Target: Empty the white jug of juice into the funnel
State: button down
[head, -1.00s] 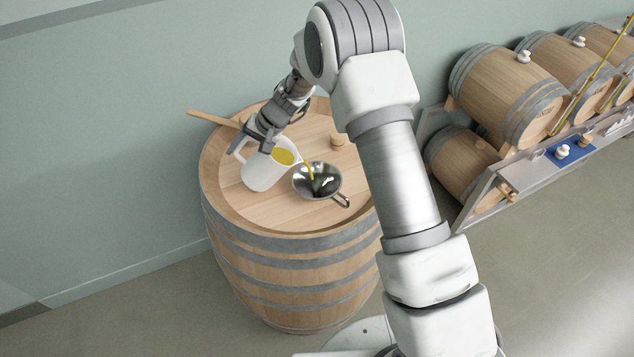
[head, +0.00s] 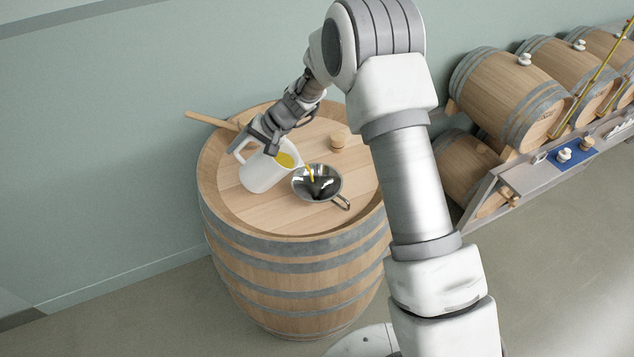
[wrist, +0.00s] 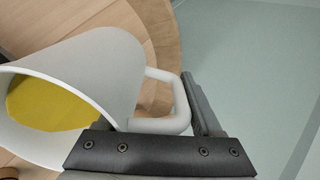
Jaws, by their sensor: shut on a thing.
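My gripper (head: 262,140) is shut on the handle of the white jug (head: 262,176) at the left of the funnel. The jug is tilted with its mouth toward the funnel. Yellow juice (head: 286,160) shows inside it, and a thin yellow stream falls from its lip into the funnel. The steel funnel (head: 302,195) sits on the barrel top; its spout is hidden. In the wrist view the jug (wrist: 110,62) fills the left side, with yellow juice (wrist: 50,105) lying inside its mouth and its handle (wrist: 170,120) at the dark finger.
The upright wooden barrel (head: 290,265) carries everything. A wooden stick (head: 205,120) juts over its rear left edge, and a small bung (head: 338,139) stands behind the funnel. A rack at right holds several barrels (head: 507,95) and a blue mat (head: 571,153) with small items.

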jog(key=shift+s+d+r+y+b, duration=0.1)
jog(key=shift+d+r+y+b, duration=0.45)
jog(key=shift+y+b, duration=1)
dwell(1.7)
jog(key=shift+d+r+t+y+b, duration=0.25)
jog(key=shift+d+y+b, duration=0.3)
jog(key=shift+b, duration=0.65)
dwell(1.4)
jog(key=shift+s+d+r+y, duration=0.2)
jog(key=shift+d+r+y, duration=0.5)
jog(key=shift+r+y, duration=0.2)
dwell(1.2)
